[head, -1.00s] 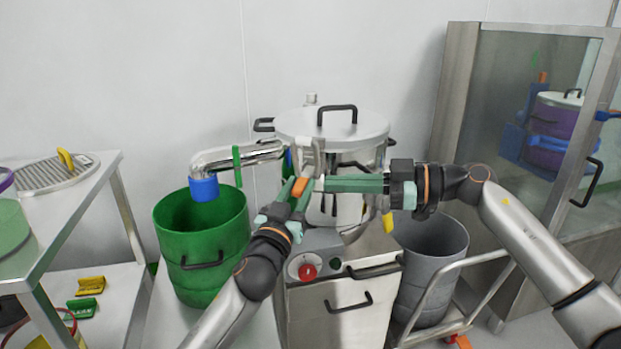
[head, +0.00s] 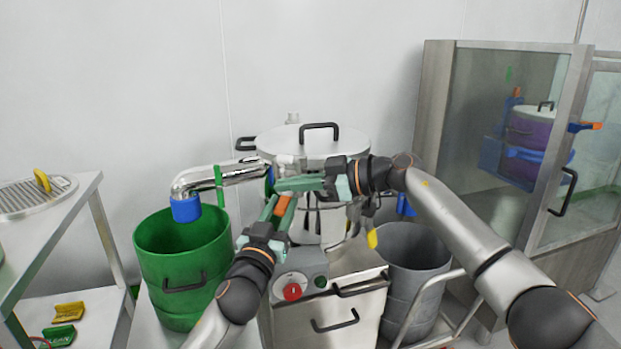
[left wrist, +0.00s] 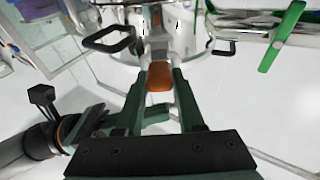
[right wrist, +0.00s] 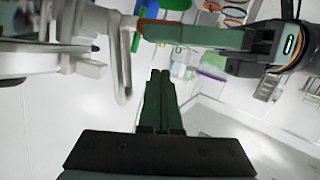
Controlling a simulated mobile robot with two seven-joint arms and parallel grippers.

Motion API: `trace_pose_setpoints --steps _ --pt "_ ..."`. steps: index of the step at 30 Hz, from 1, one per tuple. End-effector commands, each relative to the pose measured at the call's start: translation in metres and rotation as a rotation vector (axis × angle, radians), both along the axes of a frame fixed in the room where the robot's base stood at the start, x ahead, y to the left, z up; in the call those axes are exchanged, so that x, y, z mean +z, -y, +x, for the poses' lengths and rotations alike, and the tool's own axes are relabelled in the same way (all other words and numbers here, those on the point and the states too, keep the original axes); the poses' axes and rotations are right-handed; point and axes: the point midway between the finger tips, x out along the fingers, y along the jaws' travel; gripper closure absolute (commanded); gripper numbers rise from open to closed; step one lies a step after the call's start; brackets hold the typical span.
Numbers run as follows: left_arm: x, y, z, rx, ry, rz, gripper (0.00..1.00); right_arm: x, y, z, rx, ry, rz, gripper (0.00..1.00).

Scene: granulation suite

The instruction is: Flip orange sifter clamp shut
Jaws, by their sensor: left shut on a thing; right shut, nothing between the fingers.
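The orange clamp handle (head: 282,205) is at the front of the steel sifter (head: 312,142), below its round lid. My left gripper (head: 281,205) is shut on this handle from below. In the left wrist view the orange handle (left wrist: 160,77) sits between the two green fingers. My right gripper (head: 280,186) is shut and empty, its fingers pointing left just above the left fingertips. In the right wrist view its closed fingers (right wrist: 160,80) point past the clamp's metal parts. Whether the right fingertips touch the clamp cannot be told. The clamp's latch end is mostly hidden behind my fingers.
A steel outlet pipe (head: 225,172) with a blue end hangs over a green bin (head: 183,265) at left. A grey bin (head: 410,265) stands at right under my right arm. A steel table (head: 85,195) is far left, and a glass-doored cabinet (head: 500,150) is at right.

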Motion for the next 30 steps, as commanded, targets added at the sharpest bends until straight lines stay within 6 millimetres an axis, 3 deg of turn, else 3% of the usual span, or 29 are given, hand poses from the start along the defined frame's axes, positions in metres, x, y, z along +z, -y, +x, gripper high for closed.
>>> trace_pose_setpoints --steps 1,6,18,29,30 --pt "0.001 -0.001 0.000 0.001 0.002 -0.002 1.00 -0.011 0.003 0.002 -0.003 -0.008 0.000 1.00" --pt "0.001 -0.001 0.000 0.001 0.002 -0.002 1.00 -0.026 0.003 0.005 -0.002 -0.004 -0.001 1.00" --pt "0.001 -0.001 0.000 0.001 0.002 -0.002 1.00 -0.030 0.004 0.006 -0.002 -0.003 -0.001 1.00" --pt "0.001 0.000 0.000 0.001 0.003 -0.001 1.00 -0.046 0.005 0.007 -0.004 -0.007 -0.007 1.00" --pt "0.002 0.000 0.000 0.001 0.003 -0.001 0.61 -0.047 0.005 0.007 -0.004 -0.008 -0.008 1.00"
